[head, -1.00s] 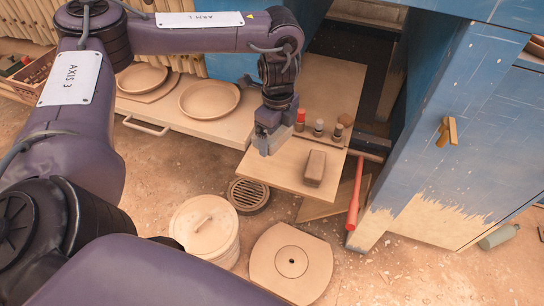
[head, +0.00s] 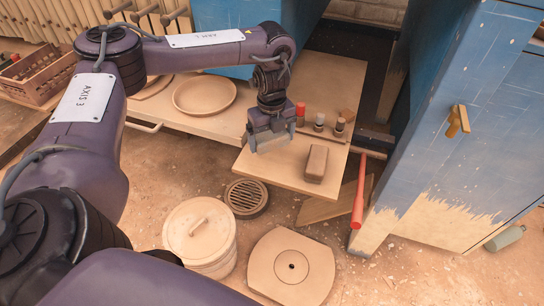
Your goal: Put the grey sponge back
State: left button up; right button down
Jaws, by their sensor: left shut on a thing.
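My left gripper (head: 271,145) hangs pointing down over the left part of the pull-out wooden board (head: 285,176). It is shut on a small grey thing, which looks like the grey sponge (head: 272,137); the jaws hide most of it. I cannot tell exactly how far it is above the board. A brown block (head: 317,163) lies on the board just to the right of the gripper, apart from it. My right gripper is not in view.
Small bottles, one with a red cap (head: 300,115), stand behind the gripper. A red bar (head: 358,192) leans by the board's right side, near the blue cabinet (head: 455,110). Round dishes (head: 204,94) lie on the left shelf. A lidded bucket (head: 200,235) stands below.

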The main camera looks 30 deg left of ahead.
aim_at(272, 136)
pick_arm(q)
jog(key=shift+f, duration=3.05)
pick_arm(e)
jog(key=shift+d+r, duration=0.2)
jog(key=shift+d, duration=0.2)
pick_arm(q)
jog(key=shift+f, duration=0.2)
jog(key=o, duration=0.6)
notch_tip(272, 136, up, 11)
jog(key=shift+p, duration=0.3)
jog(key=shift+r, duration=0.7)
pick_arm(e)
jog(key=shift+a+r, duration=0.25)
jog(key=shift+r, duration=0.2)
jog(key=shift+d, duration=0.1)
